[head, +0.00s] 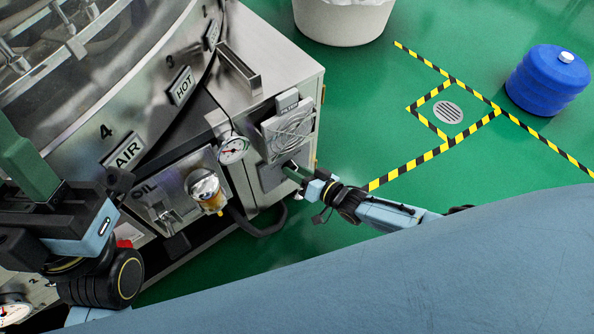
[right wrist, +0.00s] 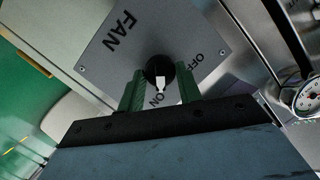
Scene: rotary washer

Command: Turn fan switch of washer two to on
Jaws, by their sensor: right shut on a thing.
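In the right wrist view, the fan switch (right wrist: 160,69) is a round black knob with a white pointer mark on a grey plate (right wrist: 108,68) lettered FAN, OFF and ON. The white mark sits on the knob's lower side, facing the ON lettering. My right gripper (right wrist: 160,82) has its green fingers on either side of the knob and is shut on it. In the head view, my right gripper (head: 292,173) reaches the plate below the filter grille; the knob is hidden there. My left gripper (head: 22,160) is at the left edge, in front of the washer (head: 285,62); its fingers are partly hidden.
Green floor lies open to the right, with a blue drum (head: 548,80) and a white bin (head: 342,22).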

